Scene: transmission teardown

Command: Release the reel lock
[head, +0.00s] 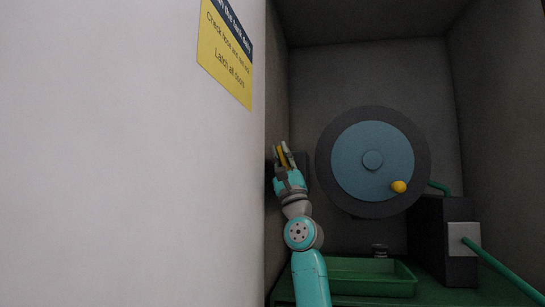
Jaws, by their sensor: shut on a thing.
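A large reel (345,185) with a dark rim, a blue face and a round hub stands at the back of the grey recess. A yellow knob (399,187) sits low on the right of its face. To the left of the reel, my gripper (283,154) points upward close to the left wall. It is shut on a narrow yellow piece (282,157), which looks like the reel lock's handle. The fingers hide much of it. A dark block (302,159) shows just behind the gripper, partly covered.
A green tray (370,288) lies below the reel. A black box (428,235) with a light plate stands at the right, with a green hose (500,268) running from it. A white panel (130,160) with a yellow notice (226,55) fills the left.

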